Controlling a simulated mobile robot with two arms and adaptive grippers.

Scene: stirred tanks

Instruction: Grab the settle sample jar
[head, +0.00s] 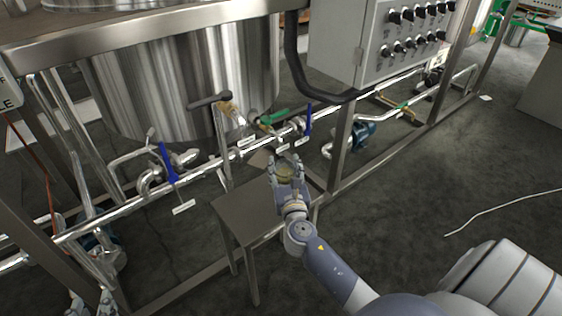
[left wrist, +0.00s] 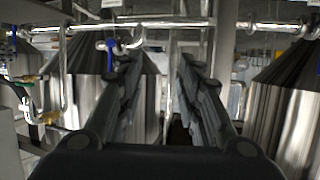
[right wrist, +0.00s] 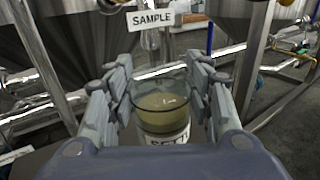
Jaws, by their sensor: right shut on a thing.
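The settle sample jar (right wrist: 160,105) is a clear glass jar with cloudy yellowish liquid and a white label partly reading "SETT". It stands upright between the fingers of my right gripper (right wrist: 160,100) in the right wrist view. In the head view the jar (head: 285,173) shows at the end of my right arm, with my right gripper (head: 286,168) closed around its sides. My left gripper (left wrist: 158,75) has its fingers apart with nothing between them in the left wrist view.
A small steel table (head: 244,212) is below and left of the jar. A "SAMPLE" tag (right wrist: 151,18) hangs just beyond it. Pipes, blue-handled valves (head: 168,163) and a large steel tank (head: 185,80) stand behind. A control box (head: 385,45) is above. The floor at right is open.

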